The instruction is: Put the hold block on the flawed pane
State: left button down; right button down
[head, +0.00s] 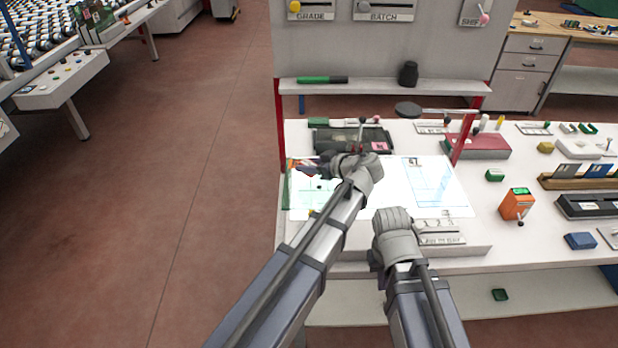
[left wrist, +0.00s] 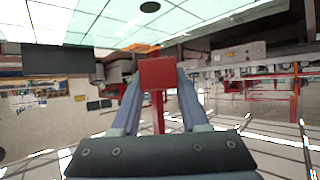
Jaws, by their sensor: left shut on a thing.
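My left gripper (head: 318,171) is above the left part of the lit white inspection surface (head: 390,203), its fingers pointing left. In the left wrist view its two fingers are shut on a red block (left wrist: 157,73), which appears to be the hold block. A greenish-edged glass pane (head: 299,202) with a small dark spot lies under and beside the left gripper. A second pane outlined in blue (head: 428,181) lies on the right part of the surface. I cannot tell for sure which is flawed. My right gripper (head: 394,222) is over the front edge; its fingers are hidden.
A black tray (head: 345,141) lies behind the lit surface. A red box (head: 477,146), an orange device (head: 516,204) and small green and blue blocks are to the right. A shelf (head: 380,87) with a red upright stands behind.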

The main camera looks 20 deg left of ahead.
aim_at(309, 181)
pick_arm(q)
notch_tip(309, 181, down, 4)
jog(key=b, duration=0.3)
jog(key=shift+r, duration=0.25)
jog(key=shift+c, duration=2.1)
grip_release()
